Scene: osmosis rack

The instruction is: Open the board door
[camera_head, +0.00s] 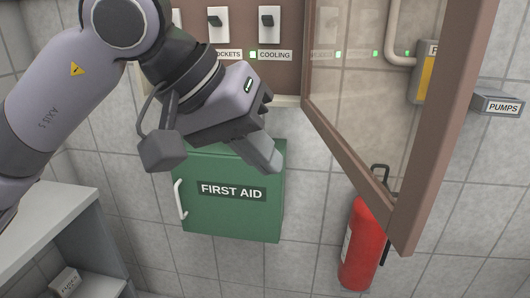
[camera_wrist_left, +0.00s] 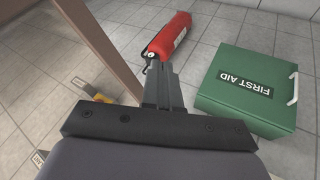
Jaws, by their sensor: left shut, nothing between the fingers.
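The board door (camera_head: 345,150) is a clear pane in a brown frame. It stands swung out from the right edge of the board (camera_head: 292,71), its near lower corner towards me. The board's front with switches is uncovered. In the left wrist view the brown door frame (camera_wrist_left: 104,42) runs along the left side. My left gripper (camera_head: 270,158) is shut and empty, left of the door and in front of the first aid box. Its fingers also show in the left wrist view (camera_wrist_left: 162,85), apart from the frame. My right gripper is not in view.
A green first aid box (camera_head: 235,217) hangs below the board; it also shows in the wrist view (camera_wrist_left: 245,95). A red fire extinguisher (camera_head: 362,247) is under the door. A grey PUMPS box (camera_head: 500,106) is at right. Grey shelving (camera_head: 45,215) stands at lower left.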

